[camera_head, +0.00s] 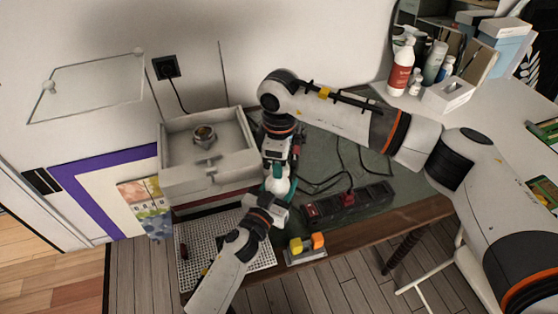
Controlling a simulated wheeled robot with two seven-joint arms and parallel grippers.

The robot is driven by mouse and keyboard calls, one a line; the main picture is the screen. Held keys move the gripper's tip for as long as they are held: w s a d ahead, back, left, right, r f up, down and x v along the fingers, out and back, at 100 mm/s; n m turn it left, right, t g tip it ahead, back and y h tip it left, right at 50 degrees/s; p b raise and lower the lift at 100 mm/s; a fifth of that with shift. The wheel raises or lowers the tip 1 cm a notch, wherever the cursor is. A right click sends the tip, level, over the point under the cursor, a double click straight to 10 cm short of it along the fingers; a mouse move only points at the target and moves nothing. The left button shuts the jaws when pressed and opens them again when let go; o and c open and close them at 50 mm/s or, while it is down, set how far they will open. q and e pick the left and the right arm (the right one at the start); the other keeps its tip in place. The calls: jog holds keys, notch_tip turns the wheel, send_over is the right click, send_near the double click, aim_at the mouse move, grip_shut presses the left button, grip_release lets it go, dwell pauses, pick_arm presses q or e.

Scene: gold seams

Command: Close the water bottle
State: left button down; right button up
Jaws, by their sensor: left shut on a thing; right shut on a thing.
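The water bottle (279,184), white with teal parts, stands roughly upright near the table's middle, between my two grippers. My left gripper (273,202) comes from the lower left and is shut on the bottle's lower body. My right gripper (279,164) reaches down from above and is shut at the bottle's top, where the cap is. The fingers hide most of the cap and the bottle neck. I cannot tell whether the cap sits flush on the neck.
A white sink-like box (180,185) stands left of the bottle. A white perforated tray (205,262) lies in front of it. A dark power strip (350,203) with cables lies to the right. A small holder with yellow and orange blocks (307,245) sits at the front edge.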

jog(key=shift+m, duration=0.5)
jog(key=o, duration=0.9)
jog(key=shift+r, duration=2.3)
